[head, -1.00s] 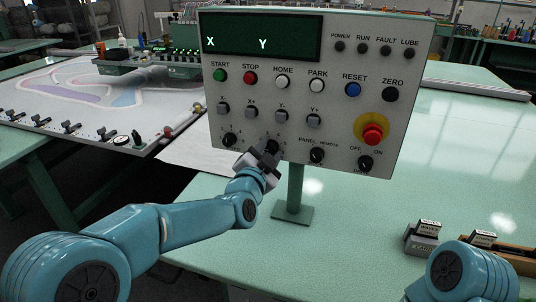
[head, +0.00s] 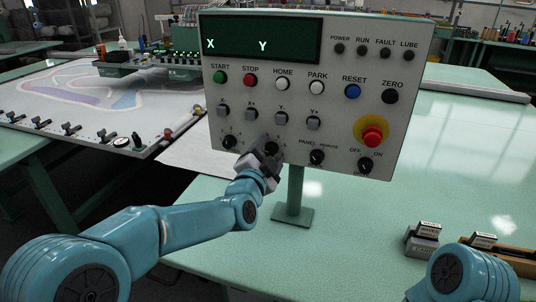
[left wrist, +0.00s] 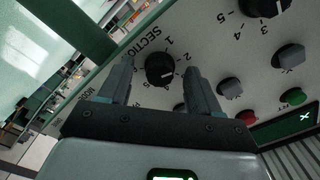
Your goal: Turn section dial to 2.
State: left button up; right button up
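The section dial (head: 271,149) is a round black knob low on the grey control panel (head: 215,105), partly covered by my left gripper in the head view. In the left wrist view the section dial (left wrist: 160,68) shows between my fingers, with the lettering "SECTIO" and numerals 1 and 2 around it. I cannot tell surely which numeral its pale pointer mark faces. My left gripper (head: 265,155) is at the dial. In the left wrist view the left gripper (left wrist: 160,70) is open, its fingers on either side of the dial with gaps. My right gripper is out of view.
Another black dial (head: 229,142) sits just left, and a black knob (head: 317,157) to the right. Grey switches and coloured buttons are above. A red emergency button (head: 372,135) is at the right. Small labelled blocks (head: 423,240) lie on the green table (head: 350,250).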

pick_arm(q)
jog(key=shift+s+a+f, duration=0.1)
jog(key=shift+s, duration=0.1)
jog(key=b+v, duration=0.2)
jog(key=v, duration=1.4)
jog(key=shift+b, duration=0.35)
